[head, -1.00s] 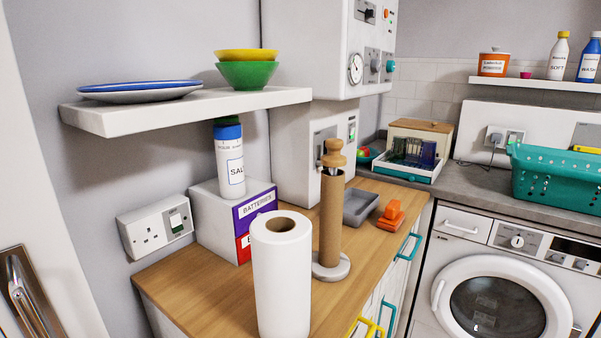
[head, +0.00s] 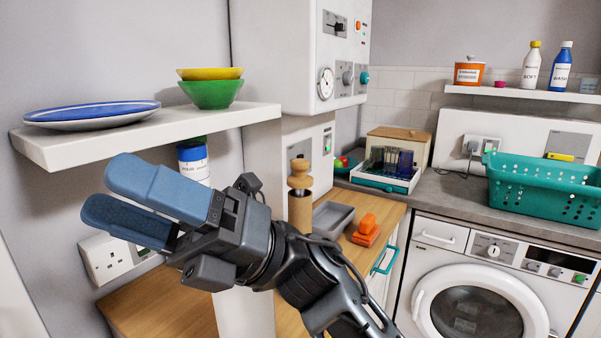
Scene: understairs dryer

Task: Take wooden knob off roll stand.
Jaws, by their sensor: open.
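The wooden knob (head: 300,174) sits on top of the roll stand, whose brown cardboard tube (head: 300,211) shows just below it. The stand's base is hidden behind my arm. My gripper (head: 118,202), with two blue padded fingers, is open and empty. It points to the left in the picture, in front of the shelf and wall, well apart from the knob. The white paper roll (head: 245,312) is mostly hidden behind my gripper and arm.
A white shelf (head: 60,150) with plates and bowls hangs above the wooden counter (head: 165,300). A salt container (head: 194,162) stands under it. A grey tray (head: 335,219) and an orange hole punch (head: 366,231) lie beside the stand. A teal basket (head: 540,190) is at right.

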